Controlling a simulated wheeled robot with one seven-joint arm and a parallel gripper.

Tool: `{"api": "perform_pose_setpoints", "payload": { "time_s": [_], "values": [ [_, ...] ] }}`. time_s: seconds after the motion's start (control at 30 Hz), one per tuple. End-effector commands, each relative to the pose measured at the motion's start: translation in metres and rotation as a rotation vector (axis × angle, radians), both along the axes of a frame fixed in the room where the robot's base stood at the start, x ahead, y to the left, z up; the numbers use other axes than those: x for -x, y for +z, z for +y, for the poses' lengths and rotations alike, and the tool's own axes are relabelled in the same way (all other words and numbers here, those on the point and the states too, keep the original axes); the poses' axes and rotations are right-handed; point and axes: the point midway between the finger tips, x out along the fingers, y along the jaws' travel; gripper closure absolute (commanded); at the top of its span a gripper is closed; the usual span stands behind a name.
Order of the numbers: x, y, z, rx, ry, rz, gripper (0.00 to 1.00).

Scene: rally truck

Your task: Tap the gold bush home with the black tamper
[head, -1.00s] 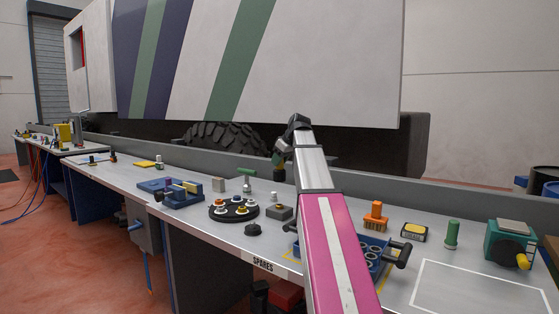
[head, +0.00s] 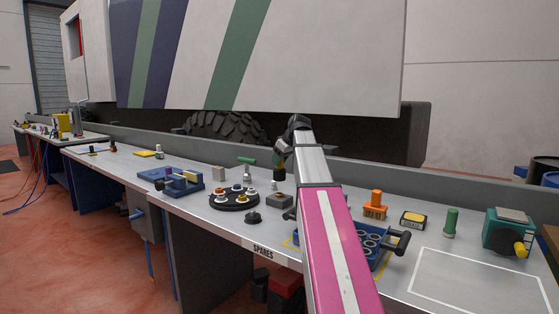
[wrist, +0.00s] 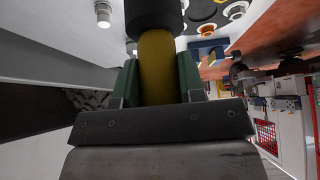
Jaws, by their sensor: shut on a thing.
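My gripper (head: 279,160) is over the bench, at the end of my pink and white arm. In the wrist view its green fingers (wrist: 157,82) are shut on an olive-yellow handle (wrist: 158,65) with a black head (wrist: 154,15); I take this as the black tamper. In the head view the tamper's dark end (head: 280,176) hangs above a small grey block (head: 280,201). I cannot tell whether it touches anything. Several bushes with white, orange and gold tones stand on a round black tray (head: 234,205) left of the block. Which is the gold bush is unclear.
A black knob (head: 253,218) stands before the tray. A blue fixture (head: 372,240) lies partly behind my arm. An orange part (head: 375,203), a yellow-topped box (head: 412,219), a green peg (head: 450,222) and a teal machine (head: 510,232) stand to the right. The truck side rises behind the bench.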

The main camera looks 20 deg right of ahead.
Motion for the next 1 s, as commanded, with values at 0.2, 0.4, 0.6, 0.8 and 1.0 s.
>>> {"api": "perform_pose_setpoints", "payload": {
  "time_s": [0.2, 0.4, 0.6, 0.8, 1.0],
  "values": [
    [0.001, -0.009, 0.000, 0.000, 0.000, 0.002, 1.00],
    [0.002, -0.052, 0.000, -0.001, 0.000, 0.002, 1.00],
    [0.000, -0.056, 0.000, -0.001, 0.000, -0.001, 1.00],
    [-0.001, -0.037, 0.000, 0.000, 0.000, -0.002, 1.00],
    [0.000, -0.029, 0.000, -0.001, 0.000, -0.001, 1.00]
  ]
}}
